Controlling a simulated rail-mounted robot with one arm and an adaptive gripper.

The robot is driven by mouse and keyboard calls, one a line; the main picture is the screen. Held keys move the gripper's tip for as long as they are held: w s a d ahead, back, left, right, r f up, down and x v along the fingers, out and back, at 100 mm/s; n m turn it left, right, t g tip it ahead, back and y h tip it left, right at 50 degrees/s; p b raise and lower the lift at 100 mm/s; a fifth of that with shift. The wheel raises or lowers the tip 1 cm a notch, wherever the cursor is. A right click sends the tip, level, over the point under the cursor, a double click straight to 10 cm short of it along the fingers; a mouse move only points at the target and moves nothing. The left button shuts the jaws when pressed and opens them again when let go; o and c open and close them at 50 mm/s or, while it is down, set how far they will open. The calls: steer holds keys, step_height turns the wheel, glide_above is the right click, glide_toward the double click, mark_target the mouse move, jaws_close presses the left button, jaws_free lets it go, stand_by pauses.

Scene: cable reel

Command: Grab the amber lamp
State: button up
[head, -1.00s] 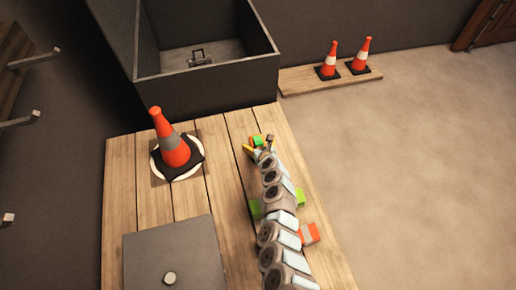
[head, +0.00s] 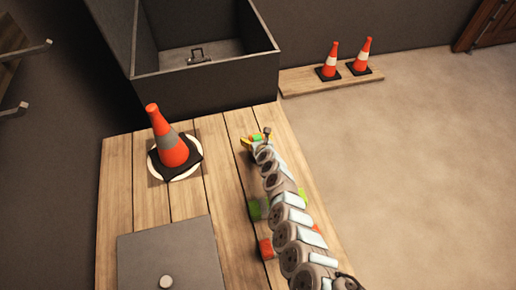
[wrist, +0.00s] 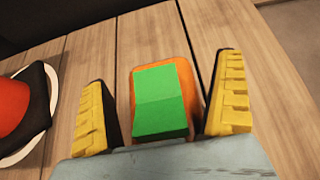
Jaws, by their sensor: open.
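A block with an orange body and a bright green upper part (wrist: 166,98) lies on the wooden table between my fingers in the wrist view. It is the only amber-coloured thing there; I cannot tell for certain that it is the amber lamp. My gripper (wrist: 161,70) is open, with one yellow finger on each side of the block and a gap visible at the left. In the head view my gripper (head: 256,136) is at the table's far end, over the small green-orange block (head: 256,139). My arm hides part of the table.
An orange cone (head: 169,140) stands on a white plate left of my gripper. Green (head: 258,209) and red-orange (head: 265,248) things show beside my arm, partly hidden. A grey panel (head: 170,250) lies front left. A dark open bin (head: 205,95) stands beyond the table.

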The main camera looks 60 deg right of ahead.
steer(key=shift+c, duration=0.3)
steer(key=c, duration=1.3)
steer(key=shift+r, duration=0.1)
